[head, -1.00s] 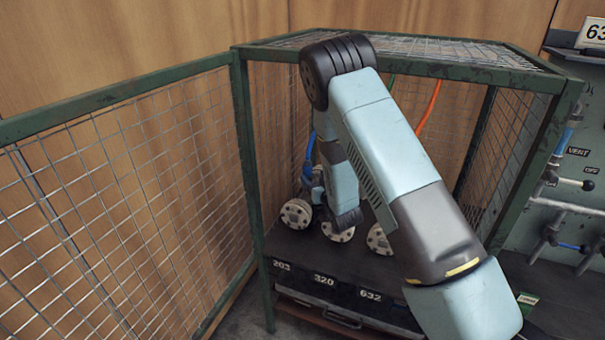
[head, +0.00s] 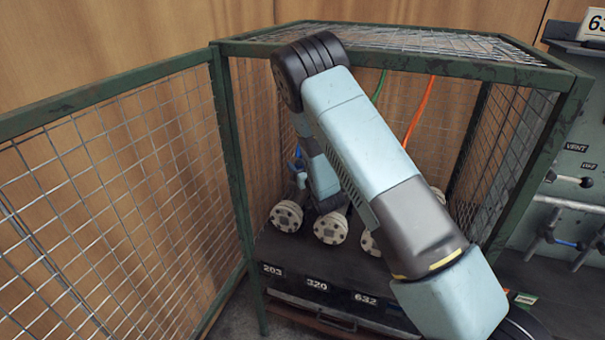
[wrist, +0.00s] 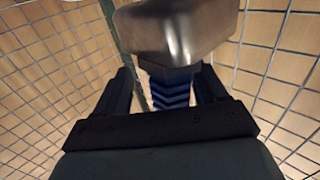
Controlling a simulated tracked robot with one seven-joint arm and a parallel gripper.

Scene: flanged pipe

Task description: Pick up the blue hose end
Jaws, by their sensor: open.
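The blue hose (head: 298,158) shows in the head view at the cage's left, partly hidden by my arm, near the leftmost flanged end. In the wrist view, a blue piece with dark chevron bands (wrist: 172,92) lies between the fingers of my gripper (wrist: 167,72). A blurred metallic end (wrist: 175,28) sits just above it, close to the camera. The fingers are open, one on each side of the blue piece; I cannot tell if they touch it.
A green mesh cage (head: 232,160) encloses the space, with its mesh door (head: 120,190) swung out at left. Round flanged ends (head: 286,216) stand in a row above labels 203, 320 and 632. An orange hose (head: 420,110) and a green hose (head: 379,88) hang farther right.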

